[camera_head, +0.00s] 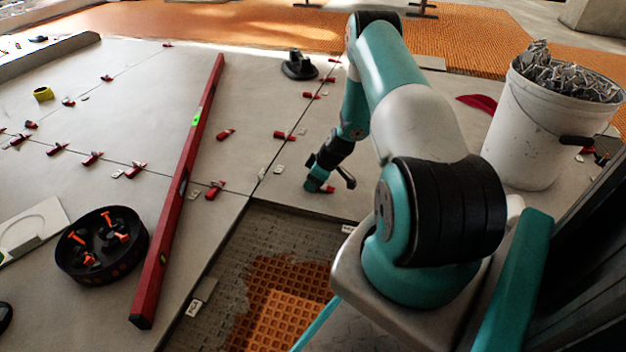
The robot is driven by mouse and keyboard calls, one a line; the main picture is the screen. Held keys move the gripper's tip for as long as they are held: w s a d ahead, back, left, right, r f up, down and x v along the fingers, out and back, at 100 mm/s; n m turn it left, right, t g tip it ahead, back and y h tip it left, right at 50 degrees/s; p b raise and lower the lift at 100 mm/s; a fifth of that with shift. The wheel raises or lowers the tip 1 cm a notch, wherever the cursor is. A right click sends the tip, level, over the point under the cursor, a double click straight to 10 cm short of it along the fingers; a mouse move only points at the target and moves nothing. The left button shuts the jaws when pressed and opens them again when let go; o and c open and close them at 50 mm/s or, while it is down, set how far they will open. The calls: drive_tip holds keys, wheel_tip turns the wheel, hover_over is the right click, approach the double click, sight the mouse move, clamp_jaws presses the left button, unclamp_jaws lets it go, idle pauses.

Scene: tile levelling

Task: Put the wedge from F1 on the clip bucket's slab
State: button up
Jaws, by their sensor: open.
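Several red wedges sit in clips along the joints between the grey slabs. One red wedge (327,189) is at my gripper (322,186), near the edge of the open bed; the fingers hide part of it. My gripper is open and points down there; I cannot tell whether it touches the wedge. The clip bucket (528,135) is white, full of crumpled silvery clips, and stands upright at the right. Its slab (440,110) is partly hidden by my arm. Other wedges stand at the back joint (311,95) and near the level (215,190). Small labels are unreadable.
A long red spirit level (180,190) lies across the left slabs. A black round tray (75,268) holds orange-handled pieces. A black suction lifter (300,65) stands at the back. An open mortar bed (260,260) lies in front. A flat red object (478,102) lies left of the bucket.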

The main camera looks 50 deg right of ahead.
sight(327, 188)
drive_tip(key=p+v, duration=0.8)
drive_tip(key=v, duration=0.3)
drive_tip(key=w+a+r+n+g+y, duration=0.1)
drive_tip(key=w+a+r, duration=0.2)
drive_tip(key=a+r, duration=0.85)
drive_tip(key=w+a+r+g+y, duration=0.1)
drive_tip(key=w+a+r, duration=0.3)
drive_tip(key=a+r, duration=0.7)
drive_tip(key=s+a+r+n+g, duration=0.1)
drive_tip(key=s+a+r, duration=0.9)
drive_tip(key=a+r, duration=0.3)
drive_tip(key=s+a+r+g, duration=0.1)
drive_tip(key=s+a+r, duration=0.1)
drive_tip(key=s, duration=0.5)
drive_tip(key=s+a+r, duration=0.2)
drive_tip(key=s+a, duration=0.3)
drive_tip(key=s, duration=0.2)
drive_tip(key=shift+s+g+p, duration=0.2)
drive_tip(key=shift+g+p, duration=0.15)
drive_tip(key=shift+g, duration=0.05)
drive_tip(key=shift+a+r, duration=0.15)
